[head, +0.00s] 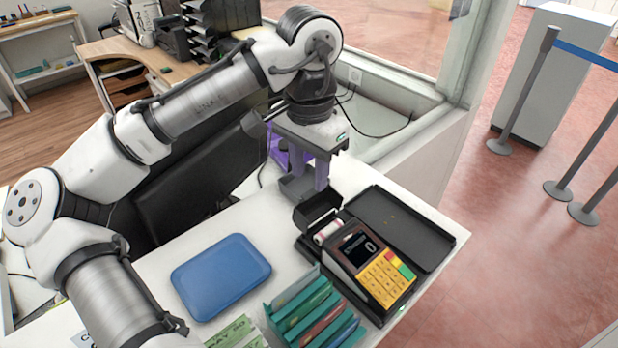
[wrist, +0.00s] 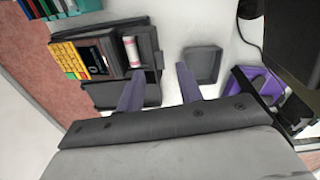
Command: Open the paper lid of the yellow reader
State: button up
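The yellow reader (head: 372,268) lies on the counter with its screen and keypad facing up; it also shows in the wrist view (wrist: 72,60). Its dark paper lid (head: 318,208) stands raised at the far end. The white and pink paper roll (head: 328,231) is exposed beside it; the roll also shows in the wrist view (wrist: 132,52). My gripper (head: 308,186) is above the counter just beyond the lid, pointing down. Its two purple fingers are apart with nothing between them in the wrist view (wrist: 160,70). I cannot tell whether a finger touches the lid.
A black tray (head: 425,232) sits right of the reader. A green card rack (head: 290,318) and a blue pad (head: 222,276) lie to the left. A small grey dish (wrist: 202,66) and a purple holder (wrist: 250,84) are near the gripper. A dark monitor (head: 195,185) stands behind.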

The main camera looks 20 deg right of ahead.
aim_at(309, 193)
jog(key=shift+f, duration=1.6)
jog(key=shift+c, duration=0.2)
